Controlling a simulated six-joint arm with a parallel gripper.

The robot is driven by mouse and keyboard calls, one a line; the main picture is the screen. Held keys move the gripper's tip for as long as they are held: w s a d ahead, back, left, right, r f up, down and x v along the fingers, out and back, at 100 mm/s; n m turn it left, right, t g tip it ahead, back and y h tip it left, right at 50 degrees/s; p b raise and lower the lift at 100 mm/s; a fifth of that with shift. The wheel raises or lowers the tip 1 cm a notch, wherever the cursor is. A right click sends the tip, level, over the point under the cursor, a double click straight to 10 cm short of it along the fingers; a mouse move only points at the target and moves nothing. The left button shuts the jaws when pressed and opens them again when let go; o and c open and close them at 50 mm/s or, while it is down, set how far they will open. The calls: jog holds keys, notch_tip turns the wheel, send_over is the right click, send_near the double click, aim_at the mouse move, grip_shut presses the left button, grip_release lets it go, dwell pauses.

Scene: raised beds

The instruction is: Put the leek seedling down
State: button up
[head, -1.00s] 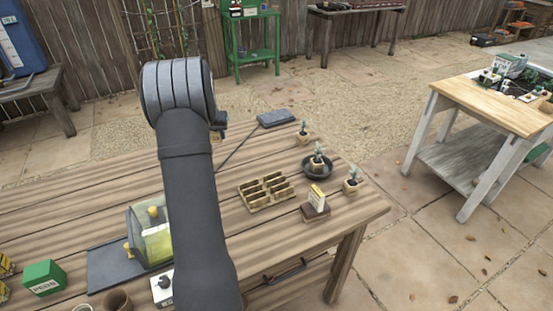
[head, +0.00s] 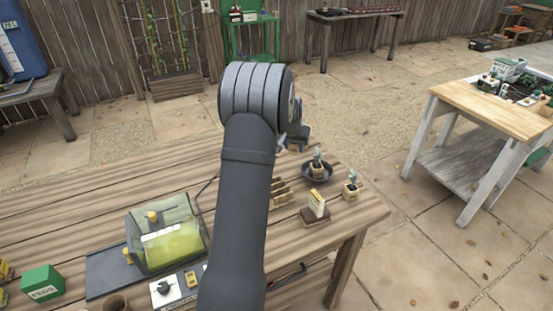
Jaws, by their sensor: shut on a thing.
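My gripper (head: 297,140) is at the far right part of the wooden table, partly behind my arm. It is shut on the leek seedling, of which only a bit of tan pot (head: 293,148) shows below the jaws. Its leaves are hidden, and I cannot tell whether the pot touches the table. A potted seedling (head: 318,162) stands in a dark round dish (head: 327,176) just right of and nearer than my gripper. Another potted seedling (head: 352,187) stands near the table's right edge.
A divided wooden tray (head: 281,192) is partly hidden by my arm. A yellow-and-white packet (head: 317,203) stands on a brown block. A clear-covered box (head: 165,235) and green box (head: 42,282) are at left. The table's (head: 350,225) front right is clear.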

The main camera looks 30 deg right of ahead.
jog(key=w+a+f, duration=0.1)
jog(key=w, duration=0.1)
jog(key=w+a+f, duration=0.1)
jog(key=w+f, duration=0.1)
jog(key=w+a+f, duration=0.1)
jog(key=w+f, duration=0.1)
jog(key=w, duration=0.1)
jog(key=shift+a, duration=0.25)
jog(key=shift+f, duration=1.8)
jog(key=shift+f, duration=0.15)
jog(key=o, duration=1)
jog(key=v, duration=1.2)
